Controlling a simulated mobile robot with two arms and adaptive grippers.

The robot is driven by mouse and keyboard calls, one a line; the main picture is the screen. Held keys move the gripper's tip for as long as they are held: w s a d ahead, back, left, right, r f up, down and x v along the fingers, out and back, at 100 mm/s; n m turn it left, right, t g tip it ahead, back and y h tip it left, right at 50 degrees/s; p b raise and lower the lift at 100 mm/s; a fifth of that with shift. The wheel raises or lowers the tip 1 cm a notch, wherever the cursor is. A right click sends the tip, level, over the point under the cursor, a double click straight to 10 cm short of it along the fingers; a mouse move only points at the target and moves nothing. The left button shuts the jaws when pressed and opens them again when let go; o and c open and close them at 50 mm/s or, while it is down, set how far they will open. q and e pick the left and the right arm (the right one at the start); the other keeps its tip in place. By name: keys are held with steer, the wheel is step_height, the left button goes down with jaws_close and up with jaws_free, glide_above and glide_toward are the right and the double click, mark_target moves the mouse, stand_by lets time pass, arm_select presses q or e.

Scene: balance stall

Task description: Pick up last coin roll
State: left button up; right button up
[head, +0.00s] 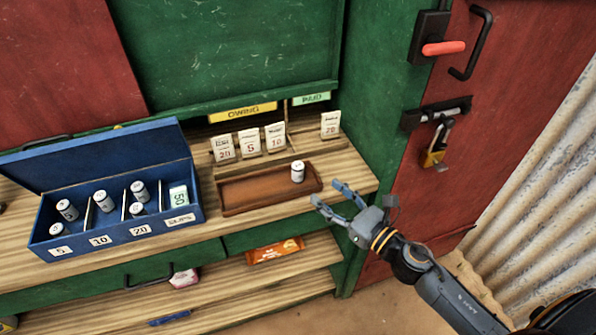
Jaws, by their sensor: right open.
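Other coin rolls sit in the compartments of an open blue box (110,238) at the left, labelled 5, 10, 20 and slips. A note marked 50 (179,195) stands in its rightmost compartment. My right gripper (329,197) is open and empty, in front of and to the right of the tray, apart from the coin roll. My left gripper is not in view.
Price cards (249,143) stand behind the tray below a yellow sign (243,112). A red door with a padlock (434,155) is at the right.

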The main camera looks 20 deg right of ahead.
mark_target(302, 170)
steer(key=p+x, duration=0.1)
steer(key=x, duration=0.6)
steer(key=p+x, duration=0.1)
steer(key=x, duration=0.1)
steer(key=p+x, duration=0.1)
steer(key=x, duration=0.1)
steer(key=shift+r, duration=0.25)
steer(key=shift+w+f, duration=0.1)
steer(key=shift+w, duration=0.2)
steer(key=shift+c, duration=0.4)
jaws_close()
